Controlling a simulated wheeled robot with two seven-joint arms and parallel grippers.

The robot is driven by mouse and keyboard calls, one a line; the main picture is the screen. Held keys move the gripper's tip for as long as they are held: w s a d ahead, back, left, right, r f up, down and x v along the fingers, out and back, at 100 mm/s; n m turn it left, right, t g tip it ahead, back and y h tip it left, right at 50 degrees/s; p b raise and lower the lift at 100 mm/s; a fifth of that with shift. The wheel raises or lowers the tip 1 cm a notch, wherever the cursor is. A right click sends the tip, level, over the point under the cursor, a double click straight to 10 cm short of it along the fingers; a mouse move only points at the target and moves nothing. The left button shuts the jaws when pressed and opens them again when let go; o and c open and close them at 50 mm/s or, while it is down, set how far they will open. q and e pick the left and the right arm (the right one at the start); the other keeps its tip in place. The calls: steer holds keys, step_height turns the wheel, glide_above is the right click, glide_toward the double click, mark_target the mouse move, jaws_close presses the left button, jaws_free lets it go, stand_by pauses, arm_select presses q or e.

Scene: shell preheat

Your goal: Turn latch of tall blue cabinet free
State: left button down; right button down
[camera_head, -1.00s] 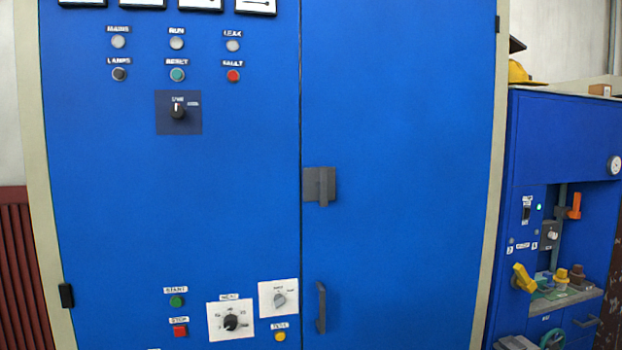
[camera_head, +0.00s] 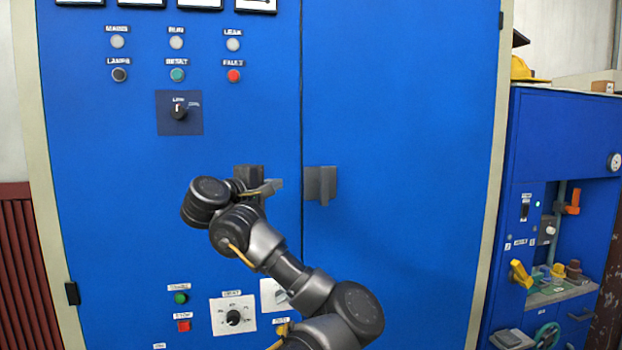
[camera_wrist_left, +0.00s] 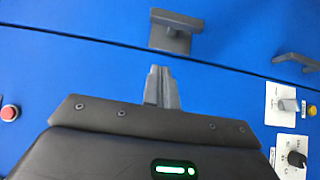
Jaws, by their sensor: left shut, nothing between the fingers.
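The tall blue cabinet (camera_head: 400,100) fills most of the head view. Its grey latch (camera_head: 321,184) sits beside the seam between the two doors, a plate with a short bar that points down. In the left wrist view the latch (camera_wrist_left: 175,30) lies above the fingertips, across the seam. My left gripper (camera_head: 272,187) is just left of the latch, shut and empty, its fingers pointing right. In the left wrist view its closed fingers (camera_wrist_left: 162,88) show a gap to the latch. My right gripper is out of view.
The grey door handle (camera_wrist_left: 297,62) shows in the left wrist view; my left arm hides it in the head view. Knobs (camera_head: 233,317) and a red button (camera_head: 184,325) are low on the left door. A smaller blue cabinet (camera_head: 565,140) stands at the right.

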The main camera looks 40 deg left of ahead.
arm_select(q)
steer(key=shift+r, duration=0.1)
stand_by(0.3)
steer(key=p, duration=0.4)
glide_toward(323, 185)
steer(key=w+a+r, duration=0.3)
steer(key=w+a, duration=0.1)
steer(key=a, duration=0.1)
steer(key=w+d+p, duration=0.2)
steer(key=shift+w+f, duration=0.35)
steer(key=shift+w, duration=0.05)
steer(key=shift+a, duration=0.1)
